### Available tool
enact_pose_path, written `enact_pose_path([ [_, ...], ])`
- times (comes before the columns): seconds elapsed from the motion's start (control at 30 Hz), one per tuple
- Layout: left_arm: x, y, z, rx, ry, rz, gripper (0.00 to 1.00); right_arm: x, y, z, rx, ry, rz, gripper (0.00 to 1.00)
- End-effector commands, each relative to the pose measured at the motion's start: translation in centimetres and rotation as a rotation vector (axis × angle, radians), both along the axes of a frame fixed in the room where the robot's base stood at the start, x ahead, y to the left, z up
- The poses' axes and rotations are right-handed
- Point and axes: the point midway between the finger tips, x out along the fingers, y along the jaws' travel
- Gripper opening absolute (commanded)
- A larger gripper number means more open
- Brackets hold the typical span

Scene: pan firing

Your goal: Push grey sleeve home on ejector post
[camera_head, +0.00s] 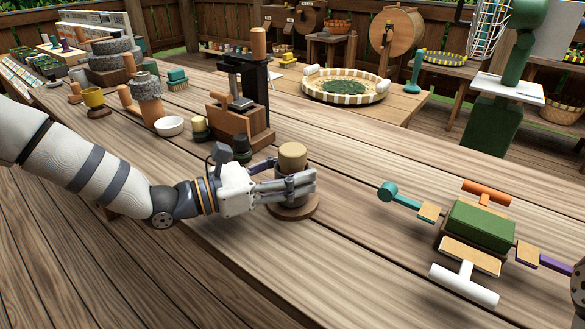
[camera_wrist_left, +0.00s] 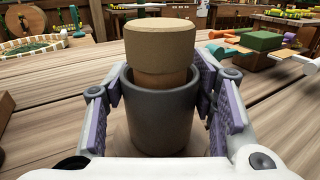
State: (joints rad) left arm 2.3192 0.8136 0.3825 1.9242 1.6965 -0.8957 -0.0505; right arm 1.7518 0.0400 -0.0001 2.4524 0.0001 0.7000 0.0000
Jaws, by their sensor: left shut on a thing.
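The grey sleeve (camera_wrist_left: 150,118) is a dark open-topped cylinder around the ejector post. The post (camera_wrist_left: 160,50) is wooden with a wider tan cap and stands upright, its top above the sleeve's rim. In the head view the post's tan cap (camera_head: 292,156) rises from a round wooden base (camera_head: 293,210). My left gripper (camera_head: 312,182) is around the sleeve, with purple-padded fingers on both sides; in the left wrist view the gripper (camera_wrist_left: 160,105) is shut on it. The sleeve's lower end is hard to see behind the fingers. My right gripper is not in view.
A green block with coloured handles (camera_head: 480,225) lies to the right. A round striped tray (camera_head: 345,87) sits farther back. The table between post and green block is clear.

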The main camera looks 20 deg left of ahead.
Motion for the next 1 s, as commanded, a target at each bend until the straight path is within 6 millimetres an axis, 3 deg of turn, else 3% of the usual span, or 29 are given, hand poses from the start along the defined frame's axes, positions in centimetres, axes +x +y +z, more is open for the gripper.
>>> enact_pose_path([
  [0.07, 0.0, 0.0, -0.3, -0.001, 0.001, 0.0, 0.16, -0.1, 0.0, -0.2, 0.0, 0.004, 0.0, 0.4],
  [0.1, 0.0, 0.0, -0.3, -0.001, 0.0, 0.0, 0.55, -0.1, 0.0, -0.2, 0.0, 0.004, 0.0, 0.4],
  [0.2, 0.0, 0.0, -0.3, -0.001, -0.001, 0.0, 0.74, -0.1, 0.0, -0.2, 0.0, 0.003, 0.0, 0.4],
  [0.57, 0.0, 0.0, 0.3, 0.001, -0.001, -0.001, 0.74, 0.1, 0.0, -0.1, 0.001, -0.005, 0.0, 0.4],
  [1.0, -0.2, 0.0, 11.8, 0.003, -0.021, -0.001, 0.74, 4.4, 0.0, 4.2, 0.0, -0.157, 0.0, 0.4],
])
